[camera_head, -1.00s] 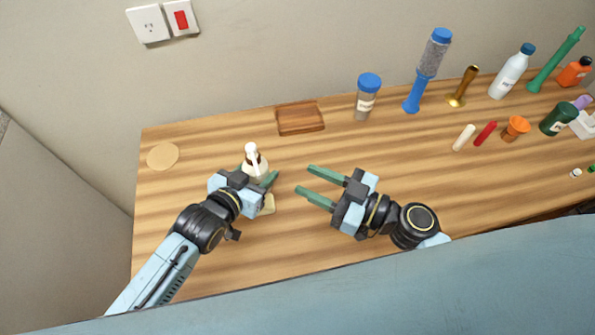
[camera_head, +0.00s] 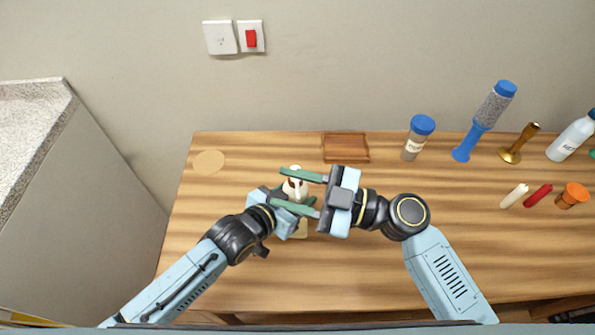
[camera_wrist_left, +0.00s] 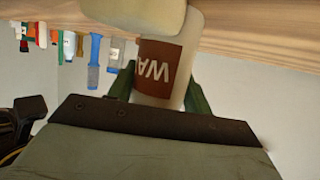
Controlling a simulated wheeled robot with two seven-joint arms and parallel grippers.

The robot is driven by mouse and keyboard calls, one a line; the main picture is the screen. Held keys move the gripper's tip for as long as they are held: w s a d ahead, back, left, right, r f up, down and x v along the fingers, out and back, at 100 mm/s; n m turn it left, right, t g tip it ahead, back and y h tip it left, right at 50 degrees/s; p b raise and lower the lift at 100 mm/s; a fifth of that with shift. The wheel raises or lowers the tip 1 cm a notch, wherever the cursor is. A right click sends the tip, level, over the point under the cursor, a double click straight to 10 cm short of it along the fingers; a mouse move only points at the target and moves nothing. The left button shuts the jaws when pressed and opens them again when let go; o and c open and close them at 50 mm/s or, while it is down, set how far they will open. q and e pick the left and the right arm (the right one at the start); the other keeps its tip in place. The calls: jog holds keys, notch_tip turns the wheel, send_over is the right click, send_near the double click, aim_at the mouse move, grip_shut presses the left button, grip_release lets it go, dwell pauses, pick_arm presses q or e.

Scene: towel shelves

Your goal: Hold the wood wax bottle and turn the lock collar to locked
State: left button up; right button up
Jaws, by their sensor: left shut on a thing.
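In the left wrist view the white bottle body (camera_wrist_left: 188,60) has a brown label reading "WA". My left gripper (camera_wrist_left: 160,92) is shut on the bottle body, one green finger on each side. My right gripper (camera_head: 276,188) is open, its two green fingers reaching in from the right on the far and near sides of the bottle's top. The right fingers appear apart from the top. The lock collar's marks are too small to read.
A wooden tray (camera_head: 346,147) and a blue-lidded jar (camera_head: 417,137) stand behind to the right. A tan disc (camera_head: 208,161) lies at the left. Several bottles and sticks fill the right side. The front table area is clear.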

jog(key=s+a+r+n+g+h, duration=0.25)
jog(key=a+r+n+g, duration=0.25)
jog(key=a+n+g, duration=0.55)
jog(key=w+d+r+n+t+h, duration=0.1)
jog(key=w+d+n+t+h, duration=0.5)
jog(key=w+d+n+h, duration=0.75)
jog(key=s+f, duration=0.1)
jog(key=f, duration=0.3)
jog(key=s+a+f+m+h, duration=0.1)
jog(key=f, duration=0.2)
jog(key=s+a+f+m+h, duration=0.1)
jog(key=f, duration=0.3)
jog(key=shift+s+a+f, duration=0.2)
jog(key=shift+s+f, duration=0.1)
jog(key=shift+f, duration=0.05)
jog(key=c, duration=0.7)
